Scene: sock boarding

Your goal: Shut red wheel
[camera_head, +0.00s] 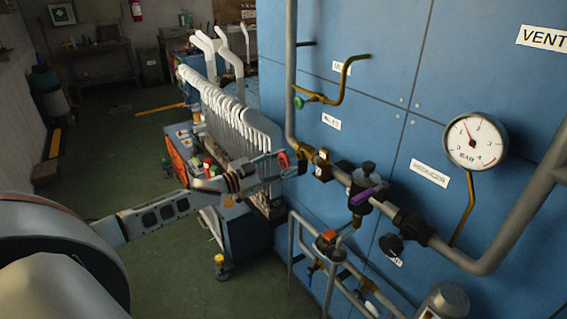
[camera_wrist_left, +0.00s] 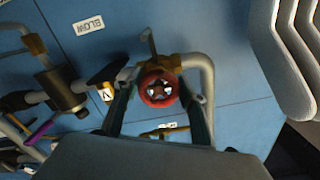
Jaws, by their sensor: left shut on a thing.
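The red wheel (camera_wrist_left: 160,88) is a small round handwheel on a brass valve, seen face-on in the left wrist view. It also shows in the head view as a red rim (camera_head: 283,160) at the left end of the pipe run. My left gripper (camera_wrist_left: 160,100) has one finger on each side of the wheel and is shut on it. In the head view my left gripper (camera_head: 289,169) reaches in from the left and partly hides the wheel. My right gripper is in neither view.
A purple-handled valve (camera_head: 363,196) and a black knob (camera_head: 391,244) sit further right along the pipe. A pressure gauge (camera_head: 476,141) hangs on the blue panel (camera_head: 400,60). A rack of white sock forms (camera_head: 230,115) stands close behind the gripper. Green floor lies open at left.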

